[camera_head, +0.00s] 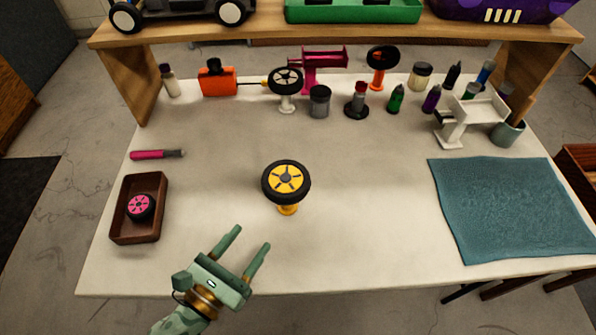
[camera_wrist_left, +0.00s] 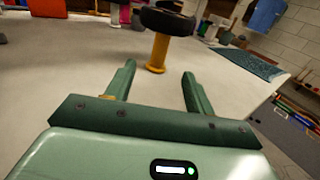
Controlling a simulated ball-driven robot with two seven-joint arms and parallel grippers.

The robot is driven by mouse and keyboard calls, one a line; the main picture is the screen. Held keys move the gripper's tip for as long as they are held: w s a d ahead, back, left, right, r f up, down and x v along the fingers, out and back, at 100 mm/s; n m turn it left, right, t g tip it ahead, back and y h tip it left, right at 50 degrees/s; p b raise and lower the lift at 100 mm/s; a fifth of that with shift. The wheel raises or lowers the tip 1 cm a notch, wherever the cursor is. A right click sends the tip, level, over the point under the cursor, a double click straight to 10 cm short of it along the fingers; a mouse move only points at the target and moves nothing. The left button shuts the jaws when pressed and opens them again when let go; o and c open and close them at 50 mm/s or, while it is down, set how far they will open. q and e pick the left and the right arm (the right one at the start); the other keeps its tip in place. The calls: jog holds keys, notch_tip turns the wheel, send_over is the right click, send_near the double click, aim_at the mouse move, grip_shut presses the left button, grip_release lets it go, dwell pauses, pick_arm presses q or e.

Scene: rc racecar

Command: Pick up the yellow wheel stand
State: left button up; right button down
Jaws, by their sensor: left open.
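The yellow wheel stand (camera_head: 287,210) stands upright near the middle of the table, with a black-tyred wheel with a yellow hub (camera_head: 286,181) on top of it. The left wrist view also shows the open fingers (camera_wrist_left: 158,72). My right gripper is not in view.
A brown tray (camera_head: 117,225) with a pink wheel (camera_head: 140,206) sits at the left, near a pink tool (camera_head: 157,154). A teal cloth (camera_head: 510,205) covers the right side. Bottles, other stands and a white rack (camera_head: 468,120) line the back, by a wooden shelf (camera_head: 330,28). The table around the stand is clear.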

aim_at(291, 187)
pick_arm(q)
jog(key=x, duration=1)
jog(key=shift+w+d, duration=0.1)
jog(key=x, duration=0.6)
jog(key=shift+d+f, duration=0.1)
jog(key=shift+f, duration=0.1)
jog(key=c, duration=1.1)
jog(key=shift+r, duration=0.15)
jog(key=shift+c, duration=0.2)
